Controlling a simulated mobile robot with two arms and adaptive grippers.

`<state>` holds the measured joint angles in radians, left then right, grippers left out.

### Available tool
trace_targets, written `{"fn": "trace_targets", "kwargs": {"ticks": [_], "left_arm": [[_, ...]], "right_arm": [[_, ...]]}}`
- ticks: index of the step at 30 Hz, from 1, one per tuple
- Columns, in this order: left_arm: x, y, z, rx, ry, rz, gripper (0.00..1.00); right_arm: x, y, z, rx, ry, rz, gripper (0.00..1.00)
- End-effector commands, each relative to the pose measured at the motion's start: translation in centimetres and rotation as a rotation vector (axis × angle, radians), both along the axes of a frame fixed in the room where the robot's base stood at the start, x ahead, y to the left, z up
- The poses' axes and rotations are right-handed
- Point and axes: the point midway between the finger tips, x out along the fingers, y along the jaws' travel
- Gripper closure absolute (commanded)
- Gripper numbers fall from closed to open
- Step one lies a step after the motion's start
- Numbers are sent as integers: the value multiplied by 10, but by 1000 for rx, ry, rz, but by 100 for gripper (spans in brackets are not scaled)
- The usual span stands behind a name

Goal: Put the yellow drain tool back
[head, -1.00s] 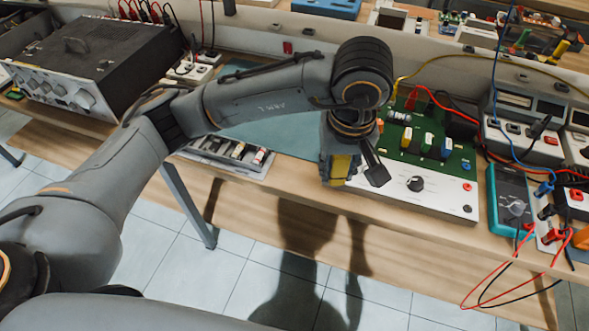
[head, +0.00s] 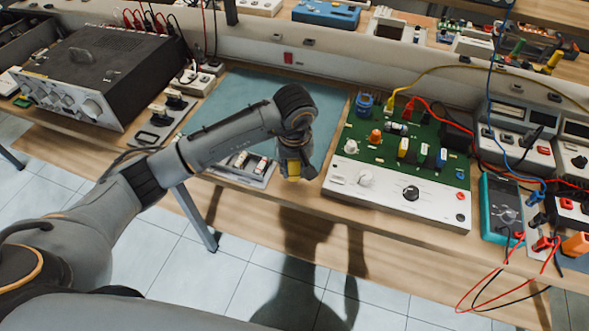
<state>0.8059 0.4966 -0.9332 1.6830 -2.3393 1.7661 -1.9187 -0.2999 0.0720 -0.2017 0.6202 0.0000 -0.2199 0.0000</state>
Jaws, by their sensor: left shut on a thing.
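My left gripper (head: 293,171) points down near the front edge of the bench, between the parts tray and the green circuit board. It is shut on a small yellow thing (head: 293,167), which looks like the yellow drain tool. The fingers hide much of the tool, and its tip cannot be made out. My right gripper is not in view.
The parts tray (head: 238,181) lies left of my gripper. The circuit board unit (head: 388,191) with capacitors and knobs lies to the right, beside a teal multimeter (head: 501,208) with loose leads. A teal mat (head: 245,95) behind has free room. A black instrument (head: 105,70) stands left.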

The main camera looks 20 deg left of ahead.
Motion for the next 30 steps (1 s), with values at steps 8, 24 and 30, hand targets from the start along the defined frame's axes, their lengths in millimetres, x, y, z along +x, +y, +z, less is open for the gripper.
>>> {"fn": "trace_targets", "kwargs": {"ticks": [8, 24, 30], "left_arm": [[0, -1, -16, -3, -1, -2, 100], [0, -2, -19, -2, -1, -1, 50], [-1, -2, -16, -3, 0, -1, 50]], "right_arm": [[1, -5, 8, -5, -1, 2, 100], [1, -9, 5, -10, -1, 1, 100], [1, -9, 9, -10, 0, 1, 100]]}}
